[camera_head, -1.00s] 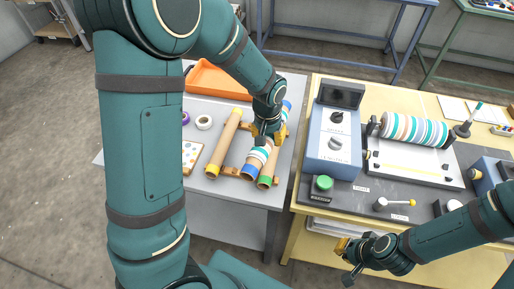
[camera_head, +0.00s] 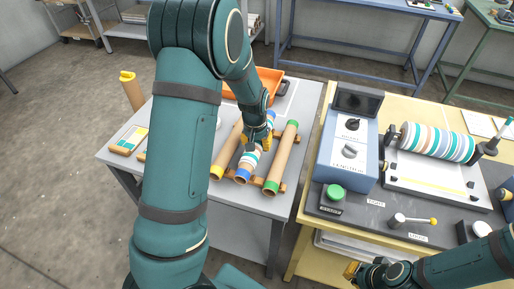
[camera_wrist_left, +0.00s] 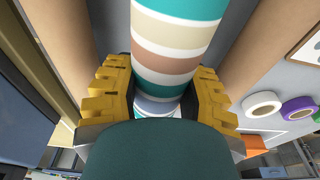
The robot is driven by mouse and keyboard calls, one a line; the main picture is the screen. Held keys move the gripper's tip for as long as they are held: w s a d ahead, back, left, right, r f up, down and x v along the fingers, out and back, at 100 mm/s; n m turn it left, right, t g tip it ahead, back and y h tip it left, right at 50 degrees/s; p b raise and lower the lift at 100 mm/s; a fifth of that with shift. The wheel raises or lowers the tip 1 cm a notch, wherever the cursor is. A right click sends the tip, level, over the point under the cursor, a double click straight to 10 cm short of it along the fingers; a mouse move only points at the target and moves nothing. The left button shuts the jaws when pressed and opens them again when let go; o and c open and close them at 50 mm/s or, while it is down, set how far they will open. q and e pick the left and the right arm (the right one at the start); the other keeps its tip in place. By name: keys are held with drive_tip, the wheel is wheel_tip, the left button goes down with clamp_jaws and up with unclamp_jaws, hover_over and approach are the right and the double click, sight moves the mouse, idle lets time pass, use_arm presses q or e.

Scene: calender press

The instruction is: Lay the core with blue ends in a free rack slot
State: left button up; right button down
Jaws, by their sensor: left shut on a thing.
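The core with blue ends (camera_head: 243,174) has a striped wrap and lies lengthwise between a yellow-ended core (camera_head: 226,153) and a green-ended core (camera_head: 283,158) over the wooden rack (camera_head: 261,184). My left gripper (camera_head: 258,136) comes down on it from above. In the left wrist view, its yellow fingers (camera_wrist_left: 158,102) are shut on either side of the striped wrap (camera_wrist_left: 174,68). Whether the core touches the rack is hard to tell. My right gripper (camera_head: 353,270) is low at the front, partly cut off; its opening is unclear.
A grey table (camera_head: 222,201) carries the rack, with an orange tray (camera_head: 268,78) behind. The calender press, with a striped roller (camera_head: 437,143) and blue control box (camera_head: 346,146), stands on the yellow table to the right. White and purple tape rolls (camera_wrist_left: 298,110) show in the left wrist view.

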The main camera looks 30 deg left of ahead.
use_arm(q)
drive_tip(key=shift+f, duration=0.9)
drive_tip(key=shift+f, duration=0.2)
drive_tip(key=o, duration=1.1)
drive_tip(key=shift+r, duration=0.1)
drive_tip(key=shift+r, duration=0.25)
drive_tip(key=r+p, duration=0.1)
drive_tip(key=r, duration=0.3)
drive_tip(key=s+r+p, duration=0.1)
drive_tip(key=r, duration=0.2)
drive_tip(key=r+p, duration=0.1)
drive_tip(key=r, duration=0.3)
drive_tip(key=shift+s+d+r, duration=0.25)
drive_tip(key=shift+s+r, duration=0.05)
drive_tip(key=shift+s, duration=0.05)
